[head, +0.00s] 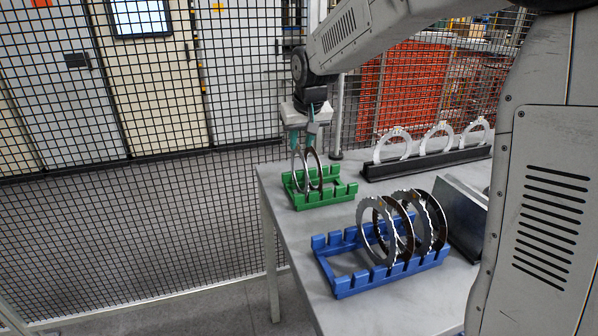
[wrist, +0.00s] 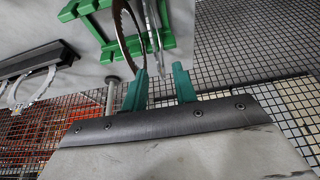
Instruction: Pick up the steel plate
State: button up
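A green rack (head: 325,198) on the table holds two thin rings standing upright, side by side. One is a bright steel plate (head: 301,168), also in the wrist view (wrist: 153,22); the other is a darker ring (wrist: 122,28) with a toothed inner edge. My gripper (head: 308,150) is over this rack, pointing down, its green fingertips (wrist: 161,82) apart. In the wrist view the steel plate's near edge lies in line with the gap between the fingers, and the darker ring is outside the left finger. I cannot tell whether a finger touches the plate.
A blue rack (head: 345,285) with several upright rings stands at the front. A dark rail (head: 425,163) with three pale rings is at the back right. A grey metal block (head: 462,215) stands beside the blue rack. Wire mesh fencing (head: 150,230) runs behind and left of the table.

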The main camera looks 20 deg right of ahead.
jog(key=x, duration=0.6)
jog(key=shift+w+d+f, duration=0.1)
jog(key=shift+w+f, duration=0.2)
jog(key=shift+w, duration=0.1)
grip_shut()
